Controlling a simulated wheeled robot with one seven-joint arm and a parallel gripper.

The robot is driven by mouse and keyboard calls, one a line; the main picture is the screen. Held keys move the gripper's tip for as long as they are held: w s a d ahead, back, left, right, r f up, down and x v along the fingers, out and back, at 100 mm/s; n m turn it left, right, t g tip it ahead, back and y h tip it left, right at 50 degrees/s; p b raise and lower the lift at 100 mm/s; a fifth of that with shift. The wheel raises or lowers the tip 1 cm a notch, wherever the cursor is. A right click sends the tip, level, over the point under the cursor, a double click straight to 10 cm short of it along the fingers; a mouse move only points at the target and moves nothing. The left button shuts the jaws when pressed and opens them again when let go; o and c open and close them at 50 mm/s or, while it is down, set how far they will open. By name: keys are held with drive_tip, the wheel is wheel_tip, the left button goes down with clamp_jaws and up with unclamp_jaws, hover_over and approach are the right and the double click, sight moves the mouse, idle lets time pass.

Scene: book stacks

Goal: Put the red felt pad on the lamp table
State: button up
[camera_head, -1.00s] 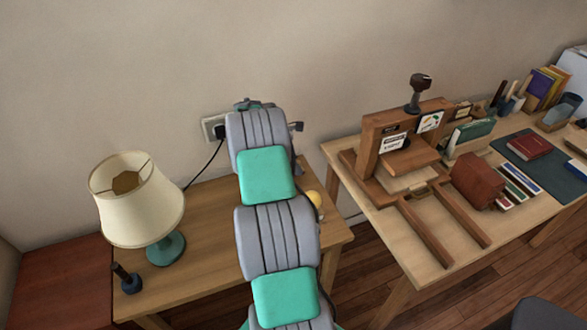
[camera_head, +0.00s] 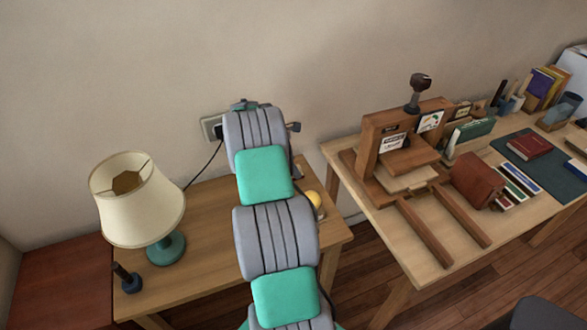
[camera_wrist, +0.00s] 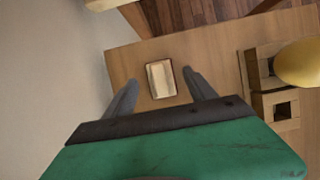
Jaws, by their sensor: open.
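The lamp table (camera_head: 208,205) is the light wooden table on the left, partly hidden by my arm; its top also shows in the wrist view (camera_wrist: 215,75). On it, between and beyond my finger tips in the wrist view, lies a small cream and tan rectangular piece with a thin dark-red edge (camera_wrist: 160,79). I cannot tell whether that edge belongs to the red felt pad; no plain red pad shows clearly. My gripper (camera_wrist: 160,77) is open above the table, its fingers on either side of this piece in the picture, apparently empty. My arm hides it in the head view.
A yellow knob (camera_wrist: 300,63) rises beside a wooden holder (camera_wrist: 276,105) on the right in the wrist view. A cluttered desk (camera_head: 393,240) stands to the right, across a gap.

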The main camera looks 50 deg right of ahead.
drive_tip(key=v, duration=1)
drive_tip(key=w+a+r+m+t, duration=0.15)
drive_tip(key=a+r, duration=0.25)
drive_tip(key=a, duration=0.4)
drive_tip(key=w+a+r+m+t, duration=0.1)
drive_tip(key=w+a+r+m, duration=0.1)
drive_tip(key=a+r, duration=0.35)
drive_tip(key=s+a+m+t+y, duration=0.1)
drive_tip(key=s+a+m, duration=0.3)
drive_tip(key=a, duration=1.1)
drive_tip(key=s+a+m+t+y, duration=0.2)
drive_tip(key=s+a, duration=0.7)
drive_tip(key=a, duration=0.6)
drive_tip(key=shift+s+a+f+m+y, duration=0.15)
drive_tip(key=shift+a+f+m+y, duration=0.3)
drive_tip(key=shift+m, duration=0.6)
drive_tip(key=shift+d+r+p, duration=0.1)
drive_tip(key=shift+r+p, duration=0.2)
drive_tip(key=shift+p, duration=0.05)
